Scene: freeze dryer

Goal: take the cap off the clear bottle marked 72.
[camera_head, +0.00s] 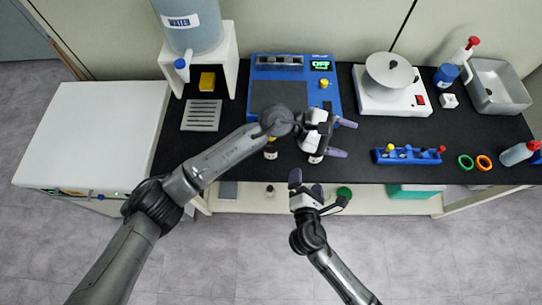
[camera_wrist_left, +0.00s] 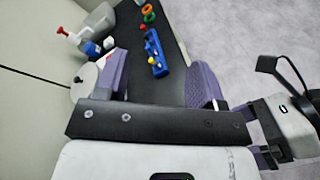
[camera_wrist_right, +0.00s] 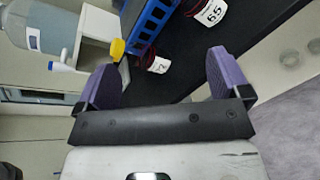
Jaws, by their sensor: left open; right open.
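Two small dark bottles with white labels stand near the front edge of the black bench in the head view. One bottle (camera_head: 270,154) is left of my left gripper (camera_head: 342,138), below my left arm. The other bottle (camera_head: 316,158) is just below that gripper's body. In the right wrist view one label reads 65 (camera_wrist_right: 212,13); the other bottle's label (camera_wrist_right: 159,65) ends in 2, its first digit unclear. Its cap cannot be made out. My left gripper is open and empty over the bench. My right gripper (camera_head: 307,183) is open and empty in front of the bench edge.
A blue device (camera_head: 280,98) stands behind the bottles, a water tank (camera_head: 190,25) on a white stand at left. A white round-topped device (camera_head: 391,100), blue rack (camera_head: 408,156), two rings (camera_head: 466,162) and a sink (camera_head: 498,88) are at right. Floor in front is open.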

